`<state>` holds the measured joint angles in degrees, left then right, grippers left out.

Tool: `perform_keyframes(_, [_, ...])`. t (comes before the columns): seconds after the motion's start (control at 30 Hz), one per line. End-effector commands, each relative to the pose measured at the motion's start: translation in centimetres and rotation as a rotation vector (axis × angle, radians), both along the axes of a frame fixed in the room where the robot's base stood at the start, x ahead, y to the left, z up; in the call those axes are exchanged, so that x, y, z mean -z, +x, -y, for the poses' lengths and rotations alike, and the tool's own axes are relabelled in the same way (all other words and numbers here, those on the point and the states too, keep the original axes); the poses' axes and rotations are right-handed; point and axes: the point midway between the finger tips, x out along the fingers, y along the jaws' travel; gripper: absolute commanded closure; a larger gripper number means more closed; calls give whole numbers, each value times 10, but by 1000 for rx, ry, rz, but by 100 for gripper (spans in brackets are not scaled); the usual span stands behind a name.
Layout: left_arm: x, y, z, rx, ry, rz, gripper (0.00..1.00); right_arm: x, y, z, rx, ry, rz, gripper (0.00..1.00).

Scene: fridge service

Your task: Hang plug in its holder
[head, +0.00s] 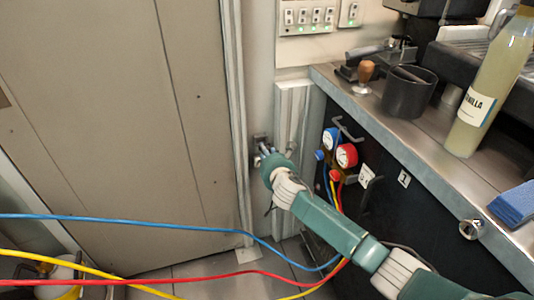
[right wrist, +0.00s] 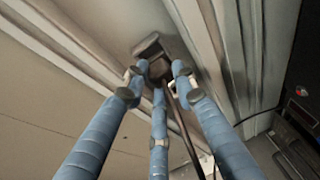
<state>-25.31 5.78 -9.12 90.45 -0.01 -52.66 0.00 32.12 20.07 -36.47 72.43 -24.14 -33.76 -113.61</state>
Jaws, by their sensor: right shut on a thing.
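My right gripper (head: 268,152) reaches up to the wall strip between the beige door and the counter. In the right wrist view its three blue fingers (right wrist: 157,76) close around a small dark plug (right wrist: 160,68), with a dark cord (right wrist: 184,125) running down from it. A dark block, seemingly the holder (right wrist: 148,46), is on the wall right at the fingertips; it also shows in the head view (head: 259,140). Plug and holder overlap in the picture, so I cannot tell whether the plug sits in the holder. My left gripper is not in view.
Blue, yellow and red hoses (head: 150,224) cross low in front, leading to gauges (head: 346,155) on the dark cabinet. The counter (head: 400,140) at right bears a dark cup (head: 409,93), a bottle (head: 490,85) and a blue cloth (head: 514,207). Switch panels (head: 308,17) are above.

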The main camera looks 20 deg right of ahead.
Motion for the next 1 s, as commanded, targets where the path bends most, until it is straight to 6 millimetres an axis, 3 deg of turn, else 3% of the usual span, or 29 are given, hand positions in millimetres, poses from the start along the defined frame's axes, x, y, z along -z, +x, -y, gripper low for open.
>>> perform_keyframes(0.5, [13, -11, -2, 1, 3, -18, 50, 0, 0, 0, -1, -2, 5, 100])
perform_keyframes(1.0, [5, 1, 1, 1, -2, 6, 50, 0, 8, 0, 0, -1, 5, 100])
